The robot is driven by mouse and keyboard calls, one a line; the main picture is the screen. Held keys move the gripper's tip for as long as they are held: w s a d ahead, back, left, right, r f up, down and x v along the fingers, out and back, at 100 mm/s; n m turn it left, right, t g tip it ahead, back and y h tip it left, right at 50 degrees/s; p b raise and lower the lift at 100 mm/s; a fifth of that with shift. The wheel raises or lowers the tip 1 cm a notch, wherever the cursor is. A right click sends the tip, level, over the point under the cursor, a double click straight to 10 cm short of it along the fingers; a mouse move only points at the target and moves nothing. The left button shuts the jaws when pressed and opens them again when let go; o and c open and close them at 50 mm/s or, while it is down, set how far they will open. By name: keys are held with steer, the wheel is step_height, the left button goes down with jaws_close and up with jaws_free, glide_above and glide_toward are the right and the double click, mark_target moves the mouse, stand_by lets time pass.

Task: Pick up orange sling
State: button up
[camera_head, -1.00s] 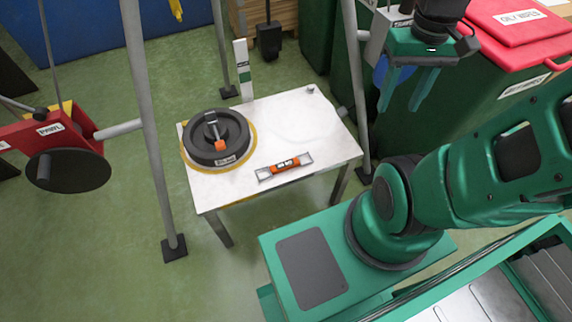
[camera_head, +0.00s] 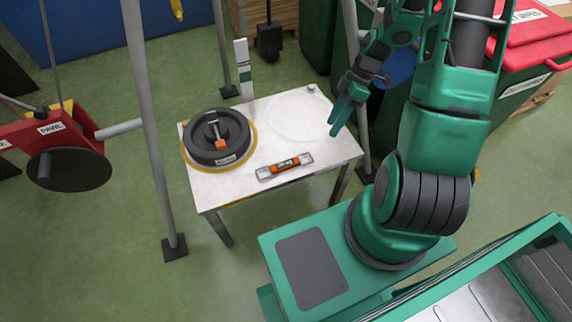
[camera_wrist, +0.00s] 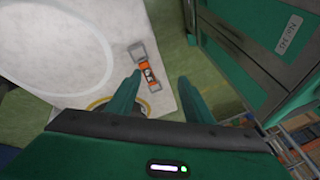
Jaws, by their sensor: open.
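The orange sling (camera_head: 285,166) is a short orange band with a dark and white label and a grey metal loop at each end. It lies flat near the front edge of the white table (camera_head: 320,158). In the wrist view the sling (camera_wrist: 147,75) shows just beyond the left finger, apart from it. My gripper (camera_head: 345,108) is open and empty, above the table's right side, up and to the right of the sling. In the wrist view both fingers of my gripper (camera_wrist: 155,90) point forward with a gap between them.
A black round weight (camera_head: 213,137) with an orange-marked handle sits in a yellow ring on the table's left. A grey post (camera_head: 150,120) stands left of the table. A red winch (camera_head: 60,140) is at far left. Green bins with red lids (camera_head: 520,60) stand at right.

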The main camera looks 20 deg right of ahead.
mark_target(286, 163)
steer(key=w+a+f+n+y, duration=0.1)
steer(key=a+f, duration=0.2)
steer(key=f, duration=0.2)
steer(key=w+a+f+n+t+y, duration=0.1)
steer(key=a+f+n, duration=0.1)
steer(key=f, duration=0.3)
steer(key=w+a+f+n+y, duration=0.1)
steer(key=a+f+n+y, duration=0.1)
steer(key=a+f, duration=0.3)
steer(key=shift+w+a+f, duration=0.1)
steer(key=shift+w+f, duration=0.05)
steer(key=shift+f, duration=0.1)
steer(key=shift+x, duration=2.6)
steer(key=shift+a+r, duration=0.15)
steer(key=shift+r, duration=0.05)
jaws_close()
